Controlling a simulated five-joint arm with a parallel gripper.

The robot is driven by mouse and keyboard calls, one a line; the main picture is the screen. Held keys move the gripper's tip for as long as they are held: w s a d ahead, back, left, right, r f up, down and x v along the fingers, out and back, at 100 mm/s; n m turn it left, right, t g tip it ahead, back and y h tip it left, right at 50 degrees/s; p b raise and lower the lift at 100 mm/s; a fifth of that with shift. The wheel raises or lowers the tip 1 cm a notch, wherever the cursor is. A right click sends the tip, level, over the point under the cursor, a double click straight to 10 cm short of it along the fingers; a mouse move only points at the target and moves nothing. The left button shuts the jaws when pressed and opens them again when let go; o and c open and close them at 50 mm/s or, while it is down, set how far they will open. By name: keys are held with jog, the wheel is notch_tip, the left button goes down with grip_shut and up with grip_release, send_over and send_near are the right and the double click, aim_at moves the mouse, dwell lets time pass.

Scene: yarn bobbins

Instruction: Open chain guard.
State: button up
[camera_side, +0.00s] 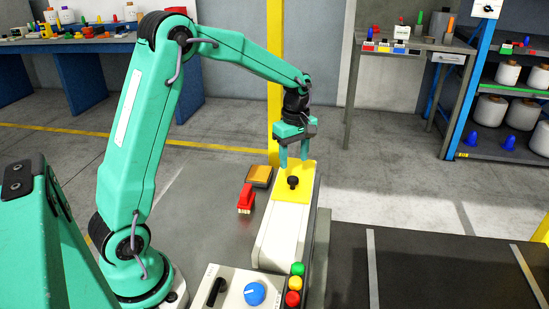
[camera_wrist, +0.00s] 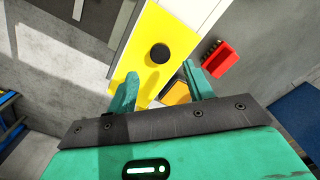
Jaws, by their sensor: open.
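The chain guard appears to be the yellow plate (camera_side: 291,190) with a round black knob (camera_side: 293,182), lying on top of the long pale housing (camera_side: 285,235). In the wrist view the yellow plate (camera_wrist: 165,30) and its black knob (camera_wrist: 160,53) lie just beyond my fingertips. My gripper (camera_side: 293,162) points down above the far end of the plate, behind the knob. In the wrist view my gripper (camera_wrist: 160,80) is open with nothing between its fingers. Whether the fingertips touch the plate I cannot tell. What lies under the plate is hidden.
A red brush-like block (camera_side: 246,199) and an orange-topped box (camera_side: 259,176) stand left of the housing. A control box with a blue knob (camera_side: 254,293) and a red, yellow and green light stack (camera_side: 294,284) stand in front. A dark belt (camera_side: 430,265) lies right.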

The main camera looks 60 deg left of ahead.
aim_at(293, 179)
jog(key=shift+f, duration=3.15)
grip_shut()
jog(key=shift+s+d, duration=0.1)
jog(key=s+d, duration=1.3)
jog(key=shift+a+r, duration=0.1)
grip_release()
